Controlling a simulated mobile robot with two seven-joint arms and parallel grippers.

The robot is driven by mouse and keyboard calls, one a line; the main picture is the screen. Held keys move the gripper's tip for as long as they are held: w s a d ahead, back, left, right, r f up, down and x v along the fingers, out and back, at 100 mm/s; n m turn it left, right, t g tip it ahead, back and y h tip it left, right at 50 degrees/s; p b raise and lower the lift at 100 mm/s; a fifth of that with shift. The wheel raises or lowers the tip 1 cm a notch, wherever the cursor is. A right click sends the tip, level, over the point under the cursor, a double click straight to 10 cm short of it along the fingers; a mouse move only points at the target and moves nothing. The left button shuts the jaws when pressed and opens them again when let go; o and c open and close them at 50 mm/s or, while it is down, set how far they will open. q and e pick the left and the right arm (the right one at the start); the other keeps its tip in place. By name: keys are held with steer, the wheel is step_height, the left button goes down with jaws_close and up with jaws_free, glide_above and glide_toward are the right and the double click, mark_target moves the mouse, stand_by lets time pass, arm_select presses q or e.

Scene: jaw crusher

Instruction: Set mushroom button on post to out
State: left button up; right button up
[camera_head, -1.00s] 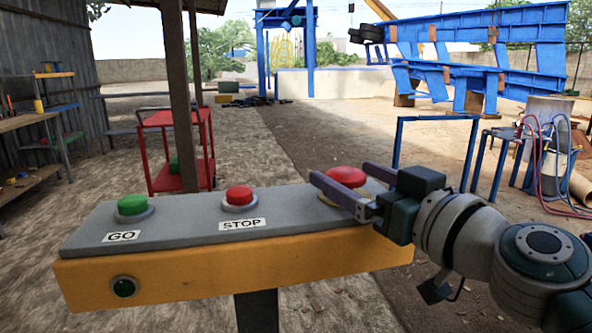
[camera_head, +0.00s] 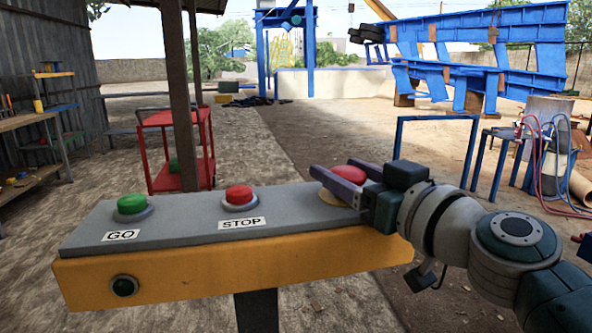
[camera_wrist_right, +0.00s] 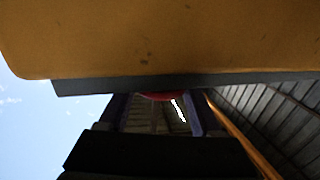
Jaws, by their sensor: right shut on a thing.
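The large red mushroom button (camera_head: 349,174) sits on a yellow base at the right end of the grey-topped control post (camera_head: 182,215). My right gripper (camera_head: 335,166) is at the button, its two purple-grey fingers on either side of the red cap and shut on it. The near finger covers part of the cap and base. In the right wrist view, a sliver of the red cap (camera_wrist_right: 158,97) shows between the fingers, below the panel edge. My left gripper is not in view.
A red cart (camera_head: 160,150) stands behind. A blue frame (camera_head: 436,119) stands behind at right.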

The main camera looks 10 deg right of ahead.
jaws_close()
steer(key=shift+r+p, duration=0.3)
steer(key=shift+r, duration=0.5)
steer(key=o, duration=0.5)
jaws_free()
steer(key=shift+r, duration=0.1)
steer(key=o, duration=0.4)
steer(key=shift+f, duration=0.2)
